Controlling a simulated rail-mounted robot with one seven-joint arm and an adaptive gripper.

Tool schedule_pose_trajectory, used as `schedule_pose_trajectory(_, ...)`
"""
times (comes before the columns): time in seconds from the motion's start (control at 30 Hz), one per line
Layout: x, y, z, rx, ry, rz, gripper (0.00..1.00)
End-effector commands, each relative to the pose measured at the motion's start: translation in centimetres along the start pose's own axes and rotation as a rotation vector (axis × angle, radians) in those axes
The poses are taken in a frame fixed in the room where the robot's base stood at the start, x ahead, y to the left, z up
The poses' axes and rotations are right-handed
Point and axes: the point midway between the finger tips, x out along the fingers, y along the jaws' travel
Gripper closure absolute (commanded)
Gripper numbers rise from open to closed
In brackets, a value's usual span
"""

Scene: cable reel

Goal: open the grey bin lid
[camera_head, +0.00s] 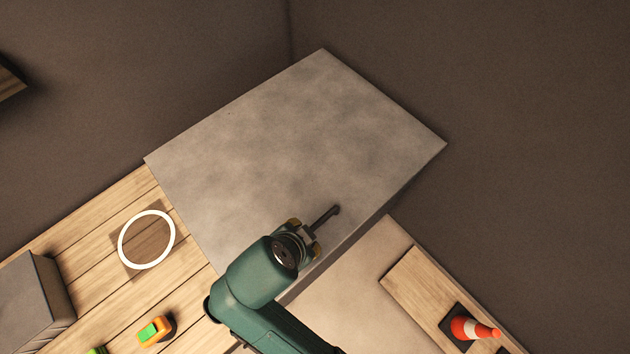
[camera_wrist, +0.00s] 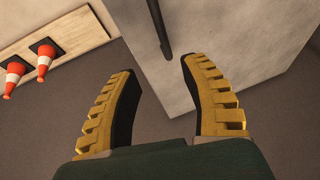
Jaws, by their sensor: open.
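The large grey bin lid (camera_head: 290,150) fills the middle of the head view and looks closed. A dark bar handle (camera_head: 325,215) shows near its lower right edge. My gripper (camera_head: 308,231) is just beside the handle, over that edge. In the wrist view, the grey surface (camera_wrist: 225,40) lies beyond my fingers, and the dark handle (camera_wrist: 158,26) comes down toward the gap between the fingertips (camera_wrist: 158,66). The fingers are open and hold nothing. I cannot tell how far the handle reaches between them in depth.
A wooden surface with a white ring (camera_head: 121,240) and an orange and green object (camera_head: 152,331) is at lower left, with a grey box (camera_head: 30,300) by it. An orange and white cone (camera_head: 474,329) stands on a wooden board (camera_head: 420,285) at lower right.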

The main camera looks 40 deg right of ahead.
Motion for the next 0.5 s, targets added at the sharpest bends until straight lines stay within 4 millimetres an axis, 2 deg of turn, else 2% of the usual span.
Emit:
schedule_pose_trajectory(0.17,1.4,0.0,0.1,-0.004,-0.001,0.002,0.55)
schedule_pose_trajectory(0.27,3.3,0.1,0.1,-0.003,-0.001,0.004,0.55)
schedule_pose_trajectory(0.5,9.2,0.1,0.1,-0.003,-0.002,0.002,0.55)
